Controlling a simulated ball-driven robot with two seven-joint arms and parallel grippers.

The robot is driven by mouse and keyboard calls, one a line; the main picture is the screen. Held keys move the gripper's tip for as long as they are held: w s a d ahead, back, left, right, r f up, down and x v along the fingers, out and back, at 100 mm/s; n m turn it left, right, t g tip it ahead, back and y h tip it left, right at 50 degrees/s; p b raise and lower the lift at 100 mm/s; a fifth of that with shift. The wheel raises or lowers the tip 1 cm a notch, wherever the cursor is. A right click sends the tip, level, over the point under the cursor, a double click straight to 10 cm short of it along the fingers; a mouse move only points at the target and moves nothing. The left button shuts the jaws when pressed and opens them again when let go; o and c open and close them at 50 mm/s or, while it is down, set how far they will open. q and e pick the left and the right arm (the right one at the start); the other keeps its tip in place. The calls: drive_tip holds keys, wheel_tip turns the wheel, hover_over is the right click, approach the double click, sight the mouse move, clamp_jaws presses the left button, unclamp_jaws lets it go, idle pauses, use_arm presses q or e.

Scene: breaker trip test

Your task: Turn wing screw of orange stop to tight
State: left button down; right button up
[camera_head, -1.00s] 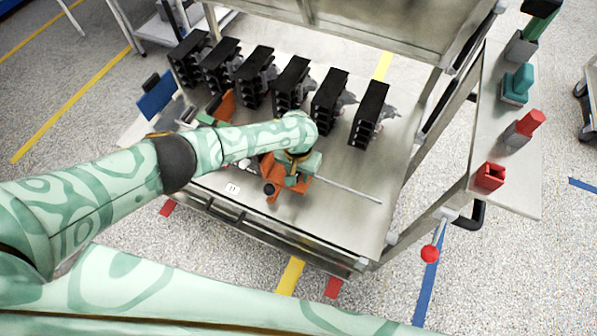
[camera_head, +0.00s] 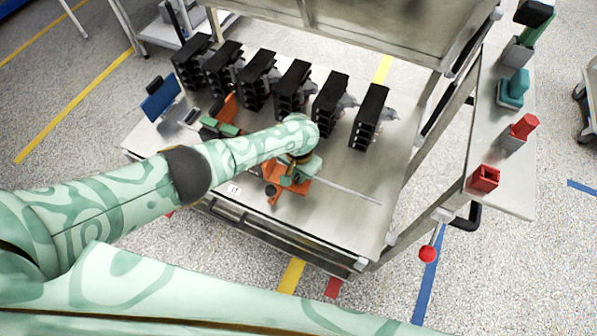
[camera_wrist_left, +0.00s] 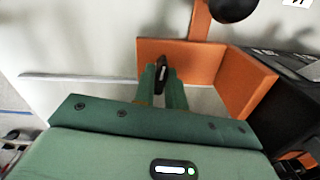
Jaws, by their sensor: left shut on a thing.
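The orange stop (camera_head: 293,189) sits on the metal bench top near its front edge, partly covered by my left arm. In the left wrist view its orange plate (camera_wrist_left: 203,58) stands upright, with a side wall to the right. The dark wing screw (camera_wrist_left: 161,70) projects from this plate. My left gripper (camera_wrist_left: 163,78) is shut on the wing screw, with a green finger on each side of it. In the head view the left gripper (camera_head: 289,180) is at the stop, and the wing screw is hidden there. My right gripper is not in view.
A row of several black breakers (camera_head: 293,85) stands behind the stop. A thin rod (camera_head: 345,189) reaches right from the stop. Another orange and green piece (camera_head: 221,122) lies to the left. Red and teal blocks stand on the right side shelf (camera_head: 505,195). The right bench top is clear.

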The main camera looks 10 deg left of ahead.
use_arm(q)
drive_tip(key=m, duration=0.2)
drive_tip(key=shift+m+p, duration=0.3)
drive_tip(key=m, duration=0.5)
drive_tip(key=shift+m, duration=0.3)
drive_tip(key=m, duration=1.3)
drive_tip(key=shift+m, duration=0.3)
drive_tip(key=m, duration=0.3)
drive_tip(key=shift+m, duration=0.3)
drive_tip(key=m, duration=0.4)
drive_tip(key=shift+f+b, duration=0.1)
drive_tip(key=shift+b, duration=0.3)
drive_tip(key=shift+m, duration=2.3)
